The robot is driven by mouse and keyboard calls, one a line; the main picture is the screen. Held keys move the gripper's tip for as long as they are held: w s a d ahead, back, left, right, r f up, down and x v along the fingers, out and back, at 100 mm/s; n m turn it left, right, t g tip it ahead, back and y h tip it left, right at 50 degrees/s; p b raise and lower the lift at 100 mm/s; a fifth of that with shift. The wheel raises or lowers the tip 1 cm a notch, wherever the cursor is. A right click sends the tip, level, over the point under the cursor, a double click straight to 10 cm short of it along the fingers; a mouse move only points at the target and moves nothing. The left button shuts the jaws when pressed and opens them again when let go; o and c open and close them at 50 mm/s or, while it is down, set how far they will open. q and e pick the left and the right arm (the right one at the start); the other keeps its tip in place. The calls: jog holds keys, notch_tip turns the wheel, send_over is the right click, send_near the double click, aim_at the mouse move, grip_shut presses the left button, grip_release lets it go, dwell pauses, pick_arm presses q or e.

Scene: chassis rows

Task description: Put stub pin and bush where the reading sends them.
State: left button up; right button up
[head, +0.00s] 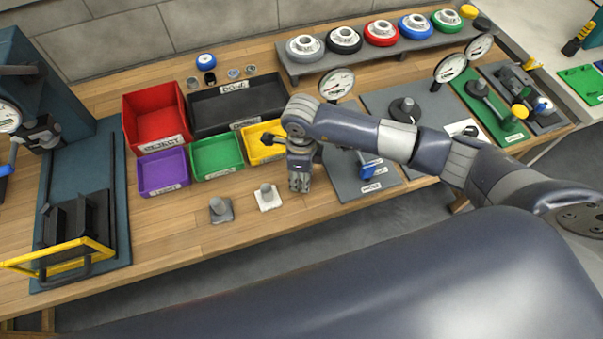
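Two small parts stand on the wood near the table's front: a grey knob on a dark square base (220,209) and a grey knob on a white square base (267,198). I cannot tell which is the stub pin or the bush. My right gripper (299,184) points down just right of the white-based part, apart from it. Its fingers are too small to tell open from shut, and I see nothing held. A dial gauge (337,84) stands behind my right arm; its reading is too small to tell. My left gripper is out of view.
Behind are a red REJECT bin (155,105), a black DONE tray (237,104), and purple (162,172), green (217,156) and yellow (258,142) bins. A rack (386,51) of coloured wheels stands at the back. A yellow-handled fixture (60,254) is at left. The front wood between is clear.

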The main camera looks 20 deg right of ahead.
jog(key=shift+f, duration=0.2)
jog(key=o, duration=1.2)
jog(key=shift+r, duration=0.2)
notch_tip(320, 180, up, 12)
jog(key=b, duration=0.3)
